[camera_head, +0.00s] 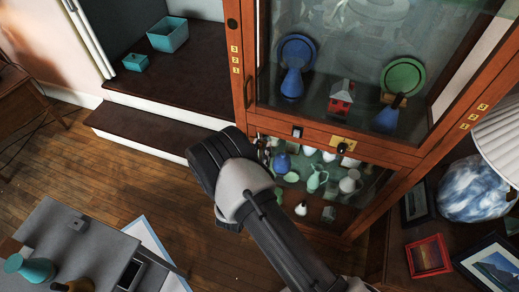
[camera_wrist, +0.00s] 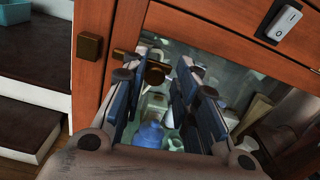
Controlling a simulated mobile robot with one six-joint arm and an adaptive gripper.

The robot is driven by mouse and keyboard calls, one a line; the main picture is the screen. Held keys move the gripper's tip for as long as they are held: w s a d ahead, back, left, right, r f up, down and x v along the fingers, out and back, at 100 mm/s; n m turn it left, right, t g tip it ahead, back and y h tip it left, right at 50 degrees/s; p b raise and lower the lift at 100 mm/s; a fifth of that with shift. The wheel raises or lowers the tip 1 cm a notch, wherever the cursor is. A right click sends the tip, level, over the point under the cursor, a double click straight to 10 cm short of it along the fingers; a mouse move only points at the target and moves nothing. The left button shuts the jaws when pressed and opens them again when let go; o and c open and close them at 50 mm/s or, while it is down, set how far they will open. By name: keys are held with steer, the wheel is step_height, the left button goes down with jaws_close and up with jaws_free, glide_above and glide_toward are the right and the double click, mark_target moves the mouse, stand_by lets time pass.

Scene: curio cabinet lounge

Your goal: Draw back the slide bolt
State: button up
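My gripper (camera_wrist: 167,74) is open, with its two dark-padded fingers apart in front of the cabinet's lower glass. In the wrist view, a dark brass piece with a rounded end (camera_wrist: 156,73), seemingly the slide bolt, shows between the fingers, nearer the left one. The left finger partly covers it, and I cannot tell whether they touch. A square brass block (camera_wrist: 90,47) sits on the wooden post to its left. In the head view my gripper (camera_head: 212,160) is at the cabinet's lower left and hides this area.
The wooden cabinet (camera_head: 238,58) holds plates, vases and several small ornaments behind glass. A white switch (camera_wrist: 284,21) and a brass plate with a dark knob (camera_head: 343,146) are on its rail. A dark step (camera_head: 150,128) lies left; a grey table (camera_head: 75,245) stands at lower left.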

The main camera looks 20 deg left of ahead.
steer(key=s, duration=1.2)
steer(key=shift+a, duration=0.45)
